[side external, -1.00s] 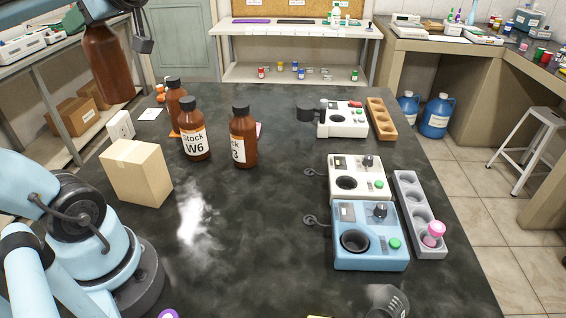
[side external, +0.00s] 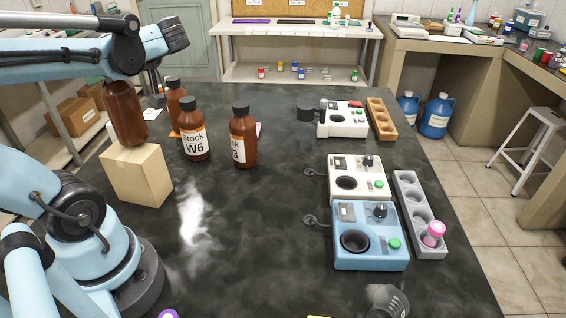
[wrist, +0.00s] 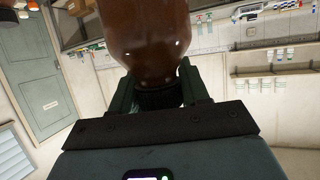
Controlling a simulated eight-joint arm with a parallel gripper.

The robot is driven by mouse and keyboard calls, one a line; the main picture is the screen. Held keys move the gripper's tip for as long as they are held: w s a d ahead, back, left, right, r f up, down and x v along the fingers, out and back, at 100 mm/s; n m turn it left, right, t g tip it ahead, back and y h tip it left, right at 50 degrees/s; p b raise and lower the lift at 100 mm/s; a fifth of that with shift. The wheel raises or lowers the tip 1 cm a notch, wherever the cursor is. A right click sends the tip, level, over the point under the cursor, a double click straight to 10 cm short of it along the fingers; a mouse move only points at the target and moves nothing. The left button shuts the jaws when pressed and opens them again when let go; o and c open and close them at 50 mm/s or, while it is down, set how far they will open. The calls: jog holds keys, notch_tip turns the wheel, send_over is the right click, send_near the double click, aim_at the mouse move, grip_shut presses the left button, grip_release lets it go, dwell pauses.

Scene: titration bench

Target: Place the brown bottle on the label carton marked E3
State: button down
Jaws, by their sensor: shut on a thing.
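A brown bottle (side external: 124,114) is upright at the left of the side external view, its base at the top of a plain tan carton (side external: 138,178). I cannot tell whether it touches the carton or hovers just above it. No E3 mark shows on the faces I see. In the wrist view the bottle (wrist: 148,35) fills the upper middle, and my gripper (wrist: 158,84) is shut on its dark neck end. My arm hides the bottle's top and the gripper in the side external view.
Brown bottles stand close to the right of the carton: one marked W6 (side external: 195,140), one ending in 3 (side external: 243,142), and one behind (side external: 175,103). A white box-like item (side external: 119,123) is behind the carton. The dark bench middle (side external: 265,220) is clear; instruments (side external: 370,240) stand at right.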

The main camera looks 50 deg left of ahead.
jog(key=shift+f, duration=0.25)
jog(key=c, duration=0.6)
grip_release()
jog(key=shift+f, duration=0.15)
jog(key=shift+o, duration=0.2)
jog(key=v, duration=0.7)
jog(key=shift+d+r, duration=0.2)
jog(key=shift+r, duration=0.05)
jog(key=shift+w, duration=0.2)
